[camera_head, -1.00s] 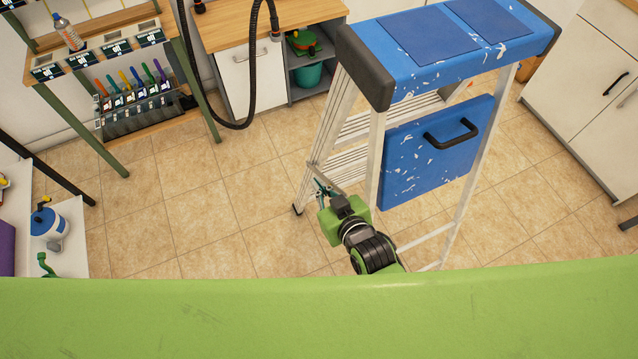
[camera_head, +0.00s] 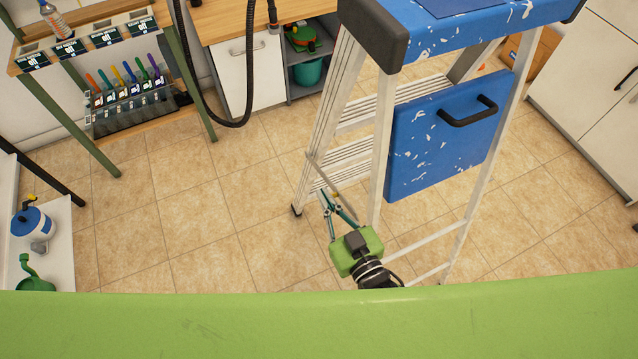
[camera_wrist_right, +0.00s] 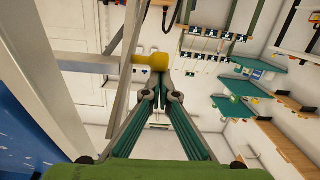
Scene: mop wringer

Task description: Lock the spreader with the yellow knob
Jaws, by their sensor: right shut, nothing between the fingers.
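The stepladder with a blue, paint-spattered top (camera_head: 455,38) stands upright with its legs spread. Its thin metal spreader bar (camera_head: 323,170) slants between the legs on the left side. The yellow knob (camera_wrist_right: 152,61) sits at the end of a pale horizontal bar in the right wrist view, beside a slanting metal strip. My right gripper (camera_head: 328,203) is by the spreader's lower end. It also shows in the right wrist view (camera_wrist_right: 162,82), with its tips together, empty, just below the knob in the picture. Whether they touch the knob is unclear. My left gripper is out of view.
A blue panel with a black handle (camera_head: 440,145) hangs between the ladder legs to the right of the gripper. A tool rack (camera_head: 125,95) stands at the left and a wooden-topped cabinet (camera_head: 245,75) behind. The tiled floor (camera_head: 190,215) left of the ladder is clear.

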